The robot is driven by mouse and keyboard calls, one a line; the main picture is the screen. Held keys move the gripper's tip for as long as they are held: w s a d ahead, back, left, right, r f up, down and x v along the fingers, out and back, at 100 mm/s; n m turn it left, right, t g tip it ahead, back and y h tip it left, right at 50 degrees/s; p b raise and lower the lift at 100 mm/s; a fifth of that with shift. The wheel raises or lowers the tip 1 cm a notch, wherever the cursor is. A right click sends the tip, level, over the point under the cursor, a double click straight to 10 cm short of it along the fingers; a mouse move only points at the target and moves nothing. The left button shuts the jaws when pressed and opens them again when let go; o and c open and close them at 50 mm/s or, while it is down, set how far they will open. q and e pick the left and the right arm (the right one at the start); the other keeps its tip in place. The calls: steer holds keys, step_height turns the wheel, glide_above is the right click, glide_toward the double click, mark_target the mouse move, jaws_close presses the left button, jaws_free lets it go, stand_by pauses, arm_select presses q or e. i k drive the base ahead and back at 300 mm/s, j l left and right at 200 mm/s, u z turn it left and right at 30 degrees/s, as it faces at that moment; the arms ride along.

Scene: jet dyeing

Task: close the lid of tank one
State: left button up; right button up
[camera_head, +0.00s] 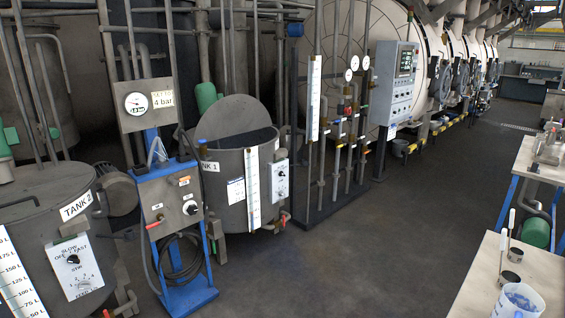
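Tank one (228,180) stands left of the middle, a grey cylinder with a "TANK 1" label, a white level scale and a small control box on its front. Its round grey lid (232,117) is tilted up at the back of the rim, so the tank's top is open and its dark inside shows. The lower left of the tank is partly hidden by the blue-framed stand in front. Neither of my grippers is in view.
A blue-framed control stand (168,205) with a gauge stands close in front of tank one. Tank two (50,220), with its top covered, is at the left. A bench (480,290) with a plastic beaker (518,301) is at the lower right. The middle floor (350,250) is clear.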

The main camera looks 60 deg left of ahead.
mark_target(233, 115)
steer(key=u, duration=2.4)
steer(key=i+j, duration=0.15)
steer(key=j, duration=0.25)
steer(key=i+j+u, duration=0.1)
steer(key=j, duration=0.25)
steer(key=i+j+u, duration=0.1)
steer(key=i+j, duration=0.2)
steer(key=i+l+u, duration=0.15)
steer(key=i+u, duration=0.3)
steer(key=i, duration=0.45)
steer(key=i+l+u, duration=0.1)
steer(key=l, duration=0.3)
steer(key=i+l+u, duration=0.1)
steer(key=l, duration=0.3)
steer(key=i+l+u, duration=0.1)
steer(key=l, duration=0.35)
steer(key=i+l+u, duration=0.1)
steer(key=i+l, duration=0.15)
steer(key=l, duration=0.2)
steer(key=i+l+u, duration=0.15)
steer(key=l, duration=0.25)
steer(key=k, duration=0.05)
